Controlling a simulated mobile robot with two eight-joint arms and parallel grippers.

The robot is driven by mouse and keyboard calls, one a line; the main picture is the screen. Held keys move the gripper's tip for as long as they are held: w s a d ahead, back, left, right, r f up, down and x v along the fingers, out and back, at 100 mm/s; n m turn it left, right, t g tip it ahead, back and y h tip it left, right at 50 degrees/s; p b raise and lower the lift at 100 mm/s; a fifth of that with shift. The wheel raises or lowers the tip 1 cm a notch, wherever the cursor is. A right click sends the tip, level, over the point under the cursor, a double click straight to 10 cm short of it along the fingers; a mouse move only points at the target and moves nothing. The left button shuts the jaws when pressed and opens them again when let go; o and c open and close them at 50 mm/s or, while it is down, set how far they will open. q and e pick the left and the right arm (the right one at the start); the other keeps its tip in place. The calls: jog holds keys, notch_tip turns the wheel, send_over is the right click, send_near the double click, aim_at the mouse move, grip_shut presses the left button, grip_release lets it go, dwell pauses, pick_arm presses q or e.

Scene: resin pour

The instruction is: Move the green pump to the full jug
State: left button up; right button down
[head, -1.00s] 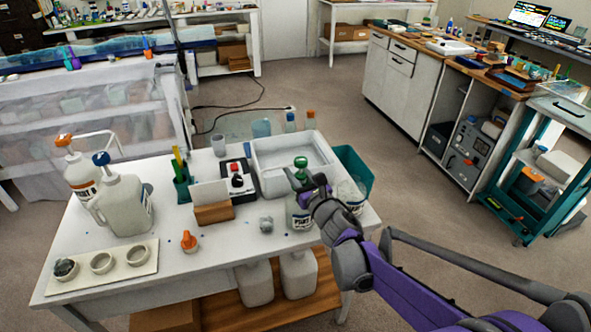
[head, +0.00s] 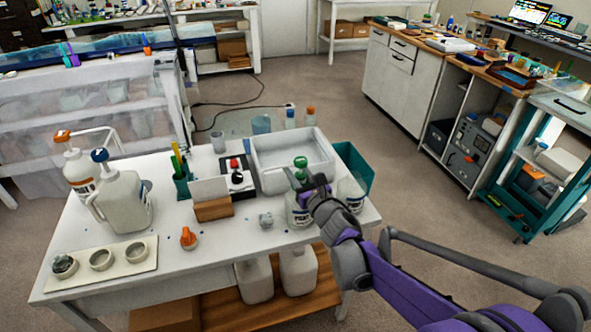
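The green pump (head: 300,163) stands above a white labelled jug (head: 298,208) at the right part of the white table. My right gripper (head: 297,181) is at the pump, just below its green head. Its fingers are too small and overlapped to tell whether they are shut on it. The pump's lower end and the jug's mouth are hidden behind the gripper. A second pale jug (head: 351,193) stands to the right, partly behind my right arm. I cannot tell which jug is full. My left gripper is not in view.
A white tray (head: 322,140) and a teal bin (head: 354,165) are behind the jugs. An orange pump or cap (head: 188,238) and a small grey object (head: 266,220) lie in front. A large jug with a blue pump (head: 124,205) stands left.

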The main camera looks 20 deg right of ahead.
jog(key=shift+c, duration=2.3)
grip_release()
jog(key=shift+s, duration=0.15)
jog(key=s+d, duration=0.2)
jog(key=s, duration=0.8)
notch_tip(320, 180, up, 5)
jog(key=p, duration=0.4)
jog(key=shift+s+p, duration=0.15)
jog(key=shift+p, duration=0.2)
